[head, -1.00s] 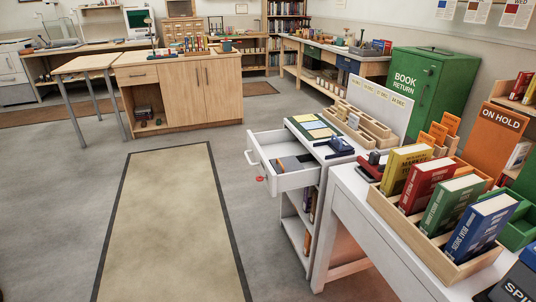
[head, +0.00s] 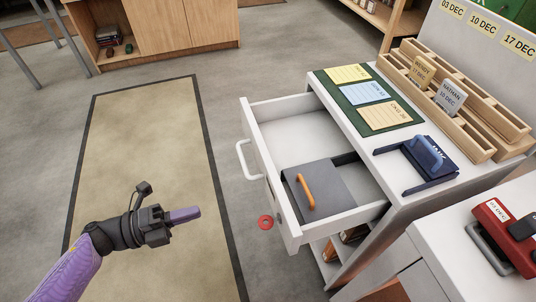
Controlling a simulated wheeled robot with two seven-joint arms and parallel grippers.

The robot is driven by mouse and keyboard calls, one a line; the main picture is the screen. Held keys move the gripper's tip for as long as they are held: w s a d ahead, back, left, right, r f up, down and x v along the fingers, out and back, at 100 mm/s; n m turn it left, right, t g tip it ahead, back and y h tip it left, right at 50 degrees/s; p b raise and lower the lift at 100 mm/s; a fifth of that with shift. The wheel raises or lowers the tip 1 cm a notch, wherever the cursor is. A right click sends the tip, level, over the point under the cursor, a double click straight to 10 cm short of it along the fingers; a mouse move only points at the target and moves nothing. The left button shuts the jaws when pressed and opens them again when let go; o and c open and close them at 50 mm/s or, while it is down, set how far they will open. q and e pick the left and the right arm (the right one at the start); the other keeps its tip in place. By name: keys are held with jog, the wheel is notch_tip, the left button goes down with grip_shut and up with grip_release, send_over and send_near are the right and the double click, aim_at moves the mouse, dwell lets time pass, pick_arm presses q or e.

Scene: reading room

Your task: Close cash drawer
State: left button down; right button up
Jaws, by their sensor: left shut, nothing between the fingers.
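The white cash drawer (head: 262,170) is pulled out to the left from the white desk (head: 400,192). Its white handle (head: 244,160) is on its front panel. A grey box with an orange handle (head: 318,193) lies inside at the near end; the far part looks empty. My left gripper (head: 196,214) is shut and empty, in front of the drawer and to its left, apart from it. My right gripper is not in view.
A red ring (head: 265,222) shows near the drawer's front. A green mat with cards (head: 368,100), a blue stamp-like device (head: 428,158) and a wooden card rack (head: 450,105) stand on top. A beige rug (head: 135,150) covers clear floor at left.

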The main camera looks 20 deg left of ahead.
pick_arm(q)
jog(key=b, duration=0.2)
send_near(272, 189)
jog(key=x, duration=0.6)
jog(key=shift+w+d, duration=0.15)
jog(key=shift+d, duration=0.2)
jog(key=shift+w+d, duration=0.2)
jog(key=shift+d, duration=0.1)
